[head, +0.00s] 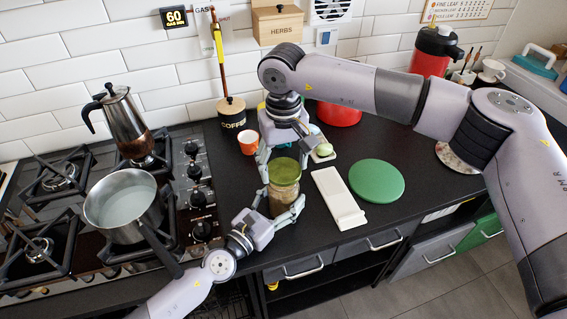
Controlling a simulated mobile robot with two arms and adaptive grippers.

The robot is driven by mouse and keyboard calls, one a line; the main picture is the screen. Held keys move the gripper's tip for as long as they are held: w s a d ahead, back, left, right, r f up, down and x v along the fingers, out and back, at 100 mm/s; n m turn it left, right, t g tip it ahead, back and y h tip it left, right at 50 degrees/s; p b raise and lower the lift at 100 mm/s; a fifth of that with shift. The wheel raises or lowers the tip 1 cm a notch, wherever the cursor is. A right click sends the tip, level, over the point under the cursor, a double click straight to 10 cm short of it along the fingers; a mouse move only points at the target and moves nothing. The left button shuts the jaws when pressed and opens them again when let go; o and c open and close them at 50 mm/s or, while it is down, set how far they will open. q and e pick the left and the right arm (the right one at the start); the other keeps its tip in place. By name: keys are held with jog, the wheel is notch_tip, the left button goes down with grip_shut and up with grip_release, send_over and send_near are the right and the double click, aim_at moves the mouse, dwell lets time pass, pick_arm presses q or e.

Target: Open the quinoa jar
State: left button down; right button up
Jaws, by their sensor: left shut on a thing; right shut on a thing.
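The quinoa jar (283,197) stands upright on the dark counter, right of the hob. It is a clear jar with tan contents and a green lid (285,171) on top. My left gripper (281,212) comes in from the lower left and is shut on the jar's body, with fingers on both sides. My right gripper (284,163) points down from above and is shut on the lid, with its fingers around the rim. Whether the lid sits tight or loose on the jar cannot be told.
A steel pot (122,207) and a moka pot (127,124) stand on the hob to the left. An orange cup (248,142) and coffee canister (232,115) are behind. A white board (338,198) and green round board (377,181) lie to the right.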

aim_at(284, 170)
jog(key=shift+r, duration=1.95)
pick_arm(q)
jog(key=shift+c, duration=1.7)
grip_release()
jog(key=shift+s+a, duration=0.1)
